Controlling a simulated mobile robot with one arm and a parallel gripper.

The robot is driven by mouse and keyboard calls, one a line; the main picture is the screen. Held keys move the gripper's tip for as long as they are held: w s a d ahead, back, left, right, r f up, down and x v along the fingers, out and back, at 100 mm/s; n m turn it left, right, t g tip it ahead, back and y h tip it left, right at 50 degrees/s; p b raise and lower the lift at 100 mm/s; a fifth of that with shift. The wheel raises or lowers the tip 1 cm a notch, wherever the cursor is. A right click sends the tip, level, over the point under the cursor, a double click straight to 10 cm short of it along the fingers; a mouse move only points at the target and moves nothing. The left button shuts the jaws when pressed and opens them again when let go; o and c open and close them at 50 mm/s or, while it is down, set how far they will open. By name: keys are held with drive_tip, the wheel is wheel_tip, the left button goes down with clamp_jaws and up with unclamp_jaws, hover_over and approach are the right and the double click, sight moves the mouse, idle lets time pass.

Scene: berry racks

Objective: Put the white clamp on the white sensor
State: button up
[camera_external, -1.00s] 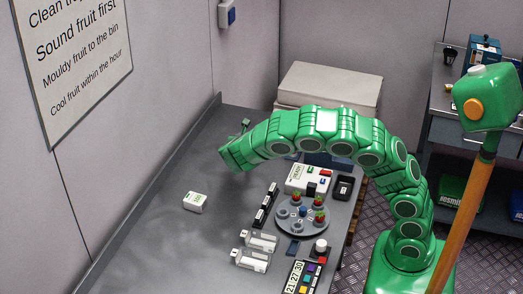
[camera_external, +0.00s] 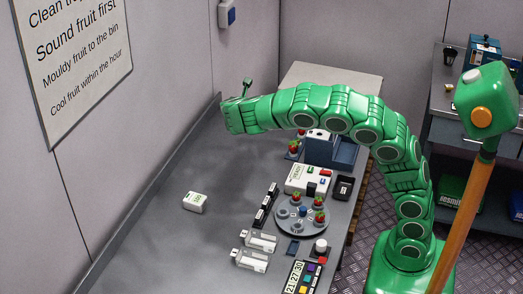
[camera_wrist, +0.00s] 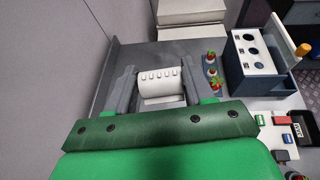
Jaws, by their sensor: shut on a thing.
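My gripper (camera_wrist: 160,84) is at the far end of the bench. In the wrist view its two grey fingers are shut on a white piece with a row of small dark slots, which I take for the white clamp (camera_wrist: 158,76). A paler white part shows just below it. In the external view my gripper (camera_external: 238,116) is at the back left, and its fingers and load are hidden. Two white devices (camera_external: 258,241) lie near the front. I cannot tell which thing is the white sensor.
A round grey tray (camera_external: 290,226) with berries stands at the bench's right, beside a white reader (camera_external: 305,177) and black pieces. A blue case with round holes (camera_wrist: 250,50) and berries stand right of my gripper. The left part of the bench (camera_external: 140,240) is mostly clear.

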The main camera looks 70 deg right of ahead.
drive_tip(key=w+a+r+n+t+y, duration=0.2)
drive_tip(key=w+a+n+t+y, duration=0.8)
drive_tip(key=n, duration=0.3)
drive_tip(key=s+a+f+n+g+y, duration=0.2)
drive_tip(key=s+a+n+y, duration=1)
drive_tip(key=s+y, duration=0.1)
hover_over(197, 197)
drive_tip(key=shift+s+a+f, duration=0.1)
drive_tip(key=shift+f, duration=11.85)
